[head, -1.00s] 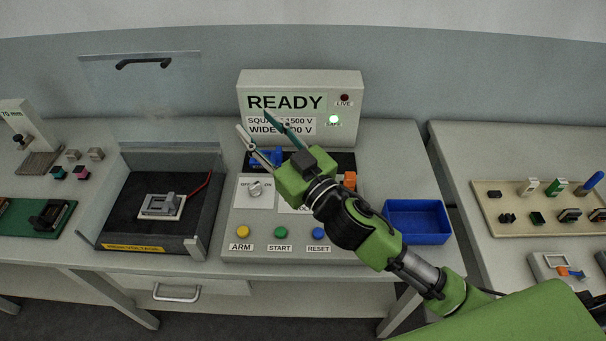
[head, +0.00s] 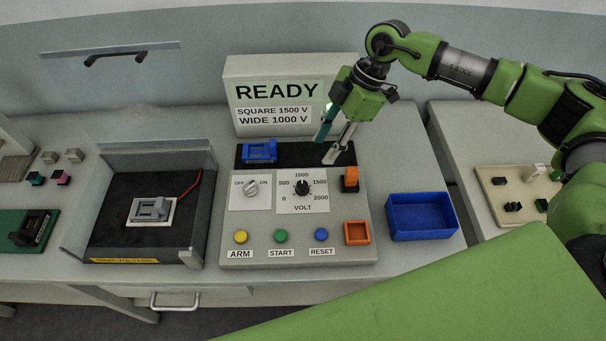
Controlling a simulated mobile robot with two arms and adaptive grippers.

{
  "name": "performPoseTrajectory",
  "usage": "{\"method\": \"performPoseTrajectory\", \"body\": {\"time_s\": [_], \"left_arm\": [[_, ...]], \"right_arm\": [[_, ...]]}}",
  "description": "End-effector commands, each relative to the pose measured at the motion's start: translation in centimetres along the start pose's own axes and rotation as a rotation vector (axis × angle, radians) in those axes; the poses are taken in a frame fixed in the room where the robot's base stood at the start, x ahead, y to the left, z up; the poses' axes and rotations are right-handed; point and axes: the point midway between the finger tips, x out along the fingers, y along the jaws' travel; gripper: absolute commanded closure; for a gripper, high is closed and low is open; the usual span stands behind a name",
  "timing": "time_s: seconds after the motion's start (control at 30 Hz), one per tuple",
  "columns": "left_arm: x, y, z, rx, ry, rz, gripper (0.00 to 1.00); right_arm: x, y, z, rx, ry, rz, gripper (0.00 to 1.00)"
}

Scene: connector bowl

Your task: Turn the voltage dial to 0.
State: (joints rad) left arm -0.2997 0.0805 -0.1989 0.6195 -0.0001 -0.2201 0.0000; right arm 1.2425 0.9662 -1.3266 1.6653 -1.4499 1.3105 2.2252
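The voltage dial (head: 302,188) is a black knob on a white plate marked 0, 500, 1000, 1500, 2000 and VOLT, on the sloped grey console. Its pointer seems to face up towards 1000, but it is small. My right gripper (head: 326,149) hangs above and behind the dial, over the console's black strip and in front of the READY display. Its two fingers are apart with nothing between them. It does not touch the dial. My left gripper is not in view.
The OFF/ON switch (head: 251,188) is left of the dial. An orange and black connector (head: 350,178) stands to its right, and a blue one (head: 259,152) lies behind. Yellow, green and blue buttons line the front. A blue bin (head: 421,230) is right of the console.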

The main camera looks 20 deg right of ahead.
Motion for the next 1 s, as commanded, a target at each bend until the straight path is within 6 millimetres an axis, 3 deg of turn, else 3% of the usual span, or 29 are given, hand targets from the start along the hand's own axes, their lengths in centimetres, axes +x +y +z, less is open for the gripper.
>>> {"method": "performPoseTrajectory", "body": {"time_s": [0.17,0.63,0.8,1.0], "left_arm": [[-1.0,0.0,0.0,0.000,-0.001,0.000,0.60],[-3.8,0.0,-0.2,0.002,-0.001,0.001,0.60],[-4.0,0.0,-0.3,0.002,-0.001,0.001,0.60],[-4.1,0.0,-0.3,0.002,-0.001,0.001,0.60]], "right_arm": [[2.1,-0.2,0.0,0.003,-0.005,-0.008,0.62],[11.5,-0.2,-0.2,0.000,-0.001,-0.005,0.62],[13.1,-0.1,-0.1,0.000,0.000,-0.003,0.62],[13.6,-0.1,0.0,0.000,-0.001,-0.003,0.62]]}}
